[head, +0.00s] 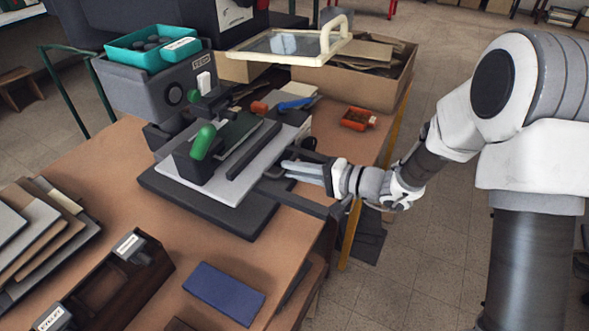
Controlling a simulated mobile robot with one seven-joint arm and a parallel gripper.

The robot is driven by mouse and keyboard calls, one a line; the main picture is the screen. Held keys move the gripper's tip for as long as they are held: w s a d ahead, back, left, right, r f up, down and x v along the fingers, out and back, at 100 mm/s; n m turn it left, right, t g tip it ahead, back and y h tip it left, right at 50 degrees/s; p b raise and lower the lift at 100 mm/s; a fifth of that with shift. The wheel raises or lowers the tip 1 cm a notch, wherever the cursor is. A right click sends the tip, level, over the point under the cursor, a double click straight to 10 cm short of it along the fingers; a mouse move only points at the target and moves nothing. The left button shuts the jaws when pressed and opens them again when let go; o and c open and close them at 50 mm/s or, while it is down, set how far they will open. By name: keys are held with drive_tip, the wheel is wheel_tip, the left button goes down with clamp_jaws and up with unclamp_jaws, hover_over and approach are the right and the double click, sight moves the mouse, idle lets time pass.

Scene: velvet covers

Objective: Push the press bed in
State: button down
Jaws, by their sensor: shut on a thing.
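The press bed (233,190) is a light grey plate on a dark base (215,208) on the table. A dark green panel, a dark bar and a block with a green knob (203,142) are on top of it. The bed sticks out in front of the dark grey press (175,90). My gripper (287,168) is at the bed's right edge, with its fingers level and pointing left. It is shut on the bed's edge or a dark handle there. The exact contact is too small to tell.
A clear-topped frame with a cream handle (325,42) is above a cardboard box (385,65). A small orange tray (357,118) sits right of the press. A blue book (223,293), a dark wooden rack (110,285) and stacked boards (35,230) are in front and left.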

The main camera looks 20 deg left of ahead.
sight(272, 163)
drive_tip(key=shift+a, duration=0.1)
drive_tip(key=a+b, duration=0.1)
drive_tip(key=a, duration=0.1)
drive_tip(key=a+b, duration=0.1)
drive_tip(key=a, duration=0.1)
drive_tip(key=shift+w+a+r, duration=0.1)
drive_tip(key=shift+w, duration=0.1)
drive_tip(key=c, duration=0.9)
unclamp_jaws()
drive_tip(key=shift+a, duration=0.1)
drive_tip(key=shift+o, duration=0.3)
drive_tip(key=p+v, duration=0.1)
drive_tip(key=v, duration=1.6)
drive_tip(key=shift+d, duration=0.2)
